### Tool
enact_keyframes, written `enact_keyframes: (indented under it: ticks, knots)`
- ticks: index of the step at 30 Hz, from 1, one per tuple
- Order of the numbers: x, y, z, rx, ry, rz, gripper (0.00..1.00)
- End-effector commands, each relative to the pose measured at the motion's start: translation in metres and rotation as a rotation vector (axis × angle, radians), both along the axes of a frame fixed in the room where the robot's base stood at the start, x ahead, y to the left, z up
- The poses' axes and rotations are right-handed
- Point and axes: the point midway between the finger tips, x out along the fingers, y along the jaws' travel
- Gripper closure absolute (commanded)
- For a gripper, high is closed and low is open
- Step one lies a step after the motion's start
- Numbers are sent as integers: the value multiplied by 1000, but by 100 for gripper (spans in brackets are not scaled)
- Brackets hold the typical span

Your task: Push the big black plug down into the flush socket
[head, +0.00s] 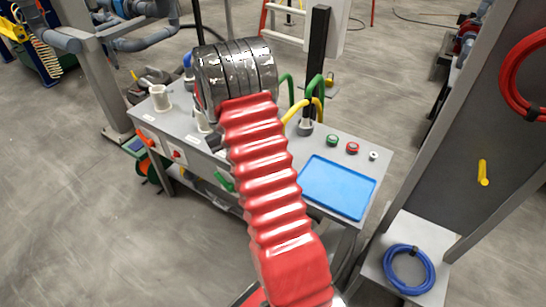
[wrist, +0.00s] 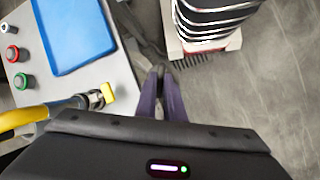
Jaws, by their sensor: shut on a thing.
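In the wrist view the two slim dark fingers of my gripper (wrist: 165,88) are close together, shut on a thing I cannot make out. They point past the edge of the grey bench, with floor behind them. In the head view my red arm and its dark end cover part of the bench, and the gripper is hidden. I cannot clearly pick out the big black plug or the flush socket in either view.
The grey bench (head: 345,147) carries a blue tray (head: 338,187), a green button (head: 332,140), a red button (head: 352,147) and a tall black post (head: 317,55). A yellow hose (wrist: 30,117) lies left of my fingers. A blue coil (head: 409,271) lies right.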

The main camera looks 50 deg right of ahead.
Motion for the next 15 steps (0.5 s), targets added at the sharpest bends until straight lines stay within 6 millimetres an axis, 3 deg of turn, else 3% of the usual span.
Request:
enact_keyframes:
  ticks: [6,15]
  knots:
    - [34,75,-22,0,2,97,100]
    - [55,178,-52,-2,5,253,100]
